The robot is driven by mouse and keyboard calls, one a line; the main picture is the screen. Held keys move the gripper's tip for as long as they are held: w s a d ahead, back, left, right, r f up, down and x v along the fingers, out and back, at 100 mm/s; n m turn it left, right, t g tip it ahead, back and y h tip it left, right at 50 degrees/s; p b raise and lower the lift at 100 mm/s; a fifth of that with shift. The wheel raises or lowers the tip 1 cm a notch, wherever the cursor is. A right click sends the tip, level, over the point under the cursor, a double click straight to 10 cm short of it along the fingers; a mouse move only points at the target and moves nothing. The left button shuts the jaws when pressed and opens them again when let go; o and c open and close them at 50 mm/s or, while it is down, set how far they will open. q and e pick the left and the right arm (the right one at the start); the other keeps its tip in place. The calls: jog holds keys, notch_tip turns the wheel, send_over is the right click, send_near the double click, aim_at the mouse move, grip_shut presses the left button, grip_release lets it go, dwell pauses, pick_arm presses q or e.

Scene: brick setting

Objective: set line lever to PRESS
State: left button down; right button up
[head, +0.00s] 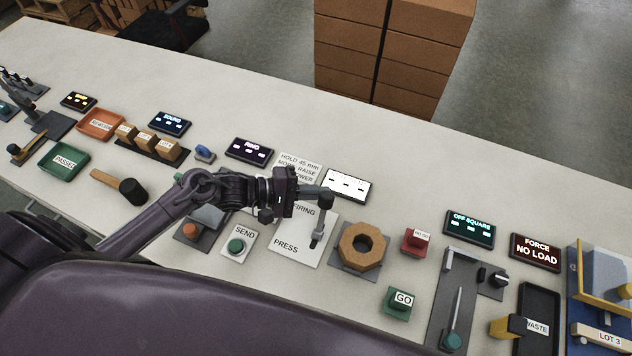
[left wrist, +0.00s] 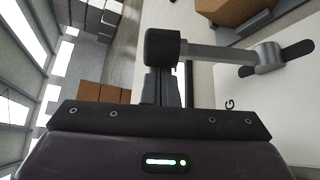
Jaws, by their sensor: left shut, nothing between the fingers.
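The line lever (head: 318,225) stands on a white plate (head: 292,232) lettered FIRING toward the far side and PRESS toward the near side. Its grey rod rises from a short dark slot to a dark knob. In the left wrist view the lever rod (left wrist: 220,54) runs from the slot to the dark knob (left wrist: 162,47). My left gripper (head: 318,191) is shut and empty, its fingers at the knob end of the lever. In the left wrist view the fingertips (left wrist: 166,72) lie just by the knob; I cannot tell whether they touch. My right gripper is not in view.
A SEND button (head: 236,246) sits left of the plate. A wooden octagonal ring (head: 364,246) and a red button box (head: 416,242) are to its right. A bright white display (head: 347,186) lies behind the lever. The far strip of table is clear.

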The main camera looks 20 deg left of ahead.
aim_at(326, 203)
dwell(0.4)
pick_arm(q)
jog(key=shift+s+r+m+t+p, duration=0.25)
jog(key=shift+s+m+t+p, duration=0.05)
jog(key=shift+s+m+p, duration=0.1)
jog(key=shift+s+r+h, duration=0.15)
jog(key=shift+s+h, duration=0.15)
jog(key=s+m+h, duration=0.1)
jog(key=s+r+m+t+p, duration=0.1)
jog(key=s+m, duration=0.1)
jog(key=shift+s+t+h, duration=0.3)
jog(key=shift+h, duration=0.1)
jog(key=shift+s+a+f+m+t+h+b, duration=0.15)
jog(key=shift+s+m+h, duration=0.3)
jog(key=shift+s+m, duration=0.55)
jog(key=shift+s+m+t+h+b, duration=0.2)
jog(key=shift+s+m+h, duration=0.25)
jog(key=shift+s+m, duration=0.5)
